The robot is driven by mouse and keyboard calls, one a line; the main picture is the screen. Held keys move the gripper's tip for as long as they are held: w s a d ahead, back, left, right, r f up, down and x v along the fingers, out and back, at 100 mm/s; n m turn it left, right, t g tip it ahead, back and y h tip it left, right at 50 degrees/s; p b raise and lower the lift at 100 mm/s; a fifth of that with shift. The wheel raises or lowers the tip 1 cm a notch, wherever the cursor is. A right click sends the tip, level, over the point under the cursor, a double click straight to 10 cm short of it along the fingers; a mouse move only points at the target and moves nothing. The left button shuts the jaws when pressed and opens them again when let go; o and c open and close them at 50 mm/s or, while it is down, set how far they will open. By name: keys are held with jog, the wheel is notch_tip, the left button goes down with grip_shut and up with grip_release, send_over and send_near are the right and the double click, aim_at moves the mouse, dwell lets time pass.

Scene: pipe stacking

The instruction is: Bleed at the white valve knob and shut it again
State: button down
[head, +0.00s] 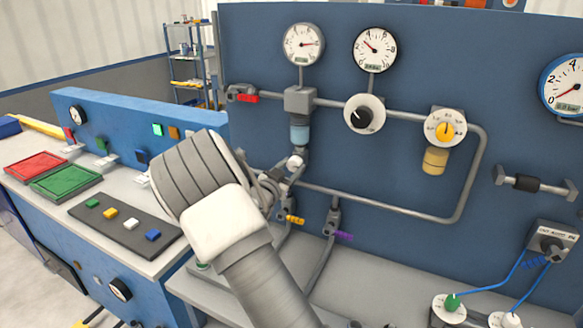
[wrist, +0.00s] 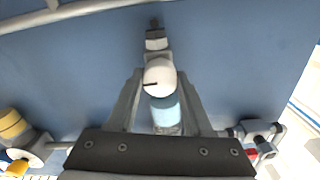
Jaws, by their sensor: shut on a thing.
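The white valve knob (head: 296,161) sits below the light-blue bowl (head: 299,134) of the filter unit on the blue panel. In the wrist view the knob (wrist: 158,77) shows as a white disc with a short dark mark on its face, pointing to the left of the picture. My gripper (wrist: 160,72) has one finger on each side of the knob and is shut on it. In the head view my gripper (head: 277,181) is at the knob, its fingers partly hidden by my wrist.
Two gauges (head: 303,44) (head: 374,49) hang above the pipe. A red lever (head: 246,97) is at upper left. Yellow (head: 295,220) and purple (head: 343,235) handles stand below.

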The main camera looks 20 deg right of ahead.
jog(key=n+p, duration=0.2)
jog(key=n, duration=0.2)
jog(key=shift+r+n, duration=0.1)
jog(key=shift+n, duration=0.2)
jog(key=n+p, duration=0.2)
jog(key=n, duration=0.2)
jog(key=shift+n, duration=0.3)
jog(key=n+p, duration=0.2)
jog(key=n, duration=0.2)
jog(key=shift+n+p, duration=0.55)
jog(key=shift+n, duration=1.55)
jog(key=shift+c, duration=1.5)
grip_release()
jog(key=shift+a, duration=0.1)
jog(key=b+v, duration=0.2)
jog(key=v, duration=1.5)
jog(key=shift+s, duration=0.15)
